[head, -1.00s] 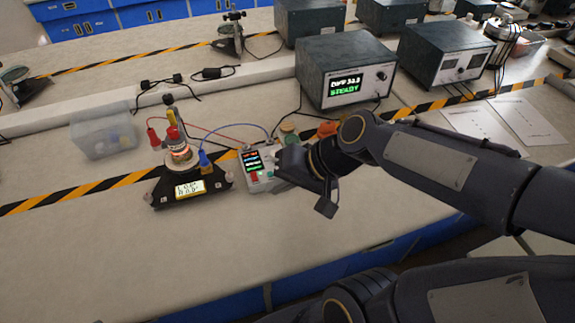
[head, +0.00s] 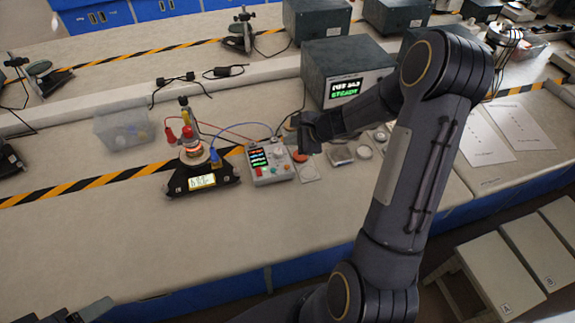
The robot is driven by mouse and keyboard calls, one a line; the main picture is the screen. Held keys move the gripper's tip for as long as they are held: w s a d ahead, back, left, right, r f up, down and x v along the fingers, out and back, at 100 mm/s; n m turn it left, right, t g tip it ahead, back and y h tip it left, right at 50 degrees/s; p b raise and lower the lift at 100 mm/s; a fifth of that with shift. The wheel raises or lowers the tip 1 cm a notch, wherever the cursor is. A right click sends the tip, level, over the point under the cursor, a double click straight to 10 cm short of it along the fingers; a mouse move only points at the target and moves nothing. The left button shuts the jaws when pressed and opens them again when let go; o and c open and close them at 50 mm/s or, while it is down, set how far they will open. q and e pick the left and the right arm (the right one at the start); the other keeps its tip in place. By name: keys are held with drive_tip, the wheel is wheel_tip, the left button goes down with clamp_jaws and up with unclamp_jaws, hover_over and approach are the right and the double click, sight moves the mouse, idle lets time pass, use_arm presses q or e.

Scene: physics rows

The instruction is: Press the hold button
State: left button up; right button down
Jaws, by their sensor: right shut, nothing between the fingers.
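A small grey control box (head: 268,165) sits on the bench near the middle of the head view. It has a dark screen with coloured lines, a red button (head: 258,171) and other controls. The labels are too small to tell which control is hold. My right gripper (head: 300,134) is shut and empty, above and behind the box's right side, near an orange object (head: 299,155). I cannot tell if it touches anything. A dark part at the bottom left edge may be my left gripper; its fingers are not clear.
A black stand (head: 201,178) with cables and a lit display is left of the box. A clear bin (head: 122,127) stands further left. A large instrument (head: 343,60) with a green readout stands behind. Small dishes (head: 341,154) lie to the right. The front bench is clear.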

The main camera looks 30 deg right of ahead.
drive_tip(key=b, duration=0.7)
hover_over(287, 167)
drive_tip(key=f, duration=0.7)
drive_tip(key=shift+s+d+f, duration=0.35)
drive_tip(key=shift+s+f, duration=0.05)
drive_tip(key=shift+f+b, duration=0.5)
idle(0.8)
drive_tip(key=shift+f+b, duration=0.4)
drive_tip(key=shift+b, duration=0.15)
drive_tip(key=shift+f+b, duration=0.35)
drive_tip(key=shift+b, duration=0.1)
idle(0.5)
drive_tip(key=shift+r, duration=0.1)
drive_tip(key=shift+r+p, duration=0.6)
drive_tip(key=shift+r, duration=0.05)
drive_tip(key=shift+r, duration=0.1)
